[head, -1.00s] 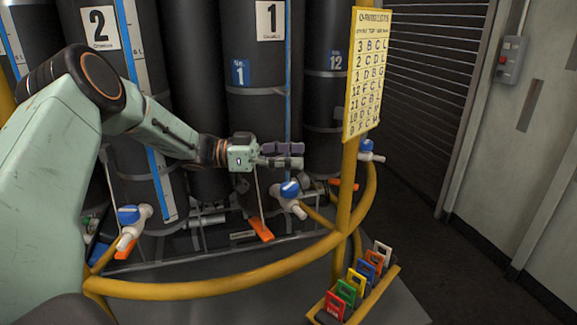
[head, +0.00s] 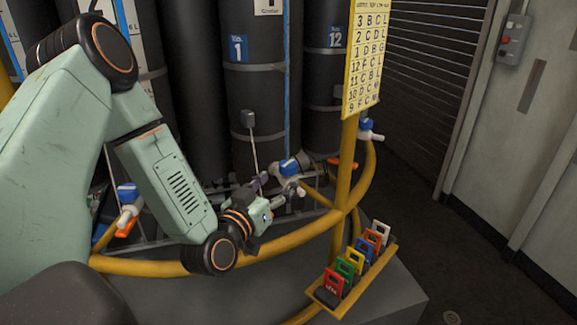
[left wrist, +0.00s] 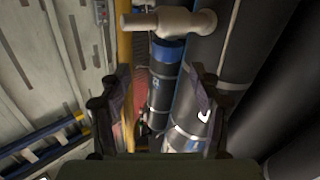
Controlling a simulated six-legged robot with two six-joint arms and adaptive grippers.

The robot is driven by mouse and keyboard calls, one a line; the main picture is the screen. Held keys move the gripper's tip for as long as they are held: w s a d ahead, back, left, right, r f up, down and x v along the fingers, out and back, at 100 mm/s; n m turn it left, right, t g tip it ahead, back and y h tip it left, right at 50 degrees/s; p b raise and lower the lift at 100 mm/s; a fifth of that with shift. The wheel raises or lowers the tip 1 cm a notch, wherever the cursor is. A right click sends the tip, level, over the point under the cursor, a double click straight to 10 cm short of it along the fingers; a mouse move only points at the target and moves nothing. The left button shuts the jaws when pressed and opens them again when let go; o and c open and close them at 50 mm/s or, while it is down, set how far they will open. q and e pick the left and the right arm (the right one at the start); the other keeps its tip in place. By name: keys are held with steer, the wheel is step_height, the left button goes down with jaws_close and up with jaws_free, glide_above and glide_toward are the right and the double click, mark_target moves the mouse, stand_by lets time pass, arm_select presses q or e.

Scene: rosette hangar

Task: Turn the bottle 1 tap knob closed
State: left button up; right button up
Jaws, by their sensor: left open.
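Bottle 1 is the tall black cylinder (head: 255,95) with a blue number 1 label, at the centre of the head view. Its tap has a blue knob (head: 288,167) and a pale body, low in front of the bottle. My left gripper (head: 273,188) is open and empty, just in front of and below the knob, its fingers partly covering the tap. In the left wrist view, a blue knob (left wrist: 168,50) and a pale tap body (left wrist: 170,22) show beyond the spread fingers, roughly between them. Contact cannot be told. My right gripper is not in view.
A yellow curved rail (head: 290,240) and a yellow post with a chart (head: 362,60) stand close to the gripper's right. A rack of coloured tags (head: 350,262) is at lower right. Other blue-knobbed taps (head: 127,194) flank this one. Dark floor at right is clear.

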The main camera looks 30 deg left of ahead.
mark_target(285, 170)
arm_select(q)
steer(key=shift+a+m+y, duration=0.4)
steer(key=shift+m, duration=0.1)
steer(key=shift+w+a, duration=0.1)
steer(key=shift+w, duration=0.15)
steer(key=w, duration=0.6)
steer(key=shift+a+b, duration=0.25)
steer(key=shift+b, duration=0.15)
steer(key=shift+w+a, duration=0.2)
steer(key=shift+w, duration=0.4)
steer(key=shift+c, duration=0.2)
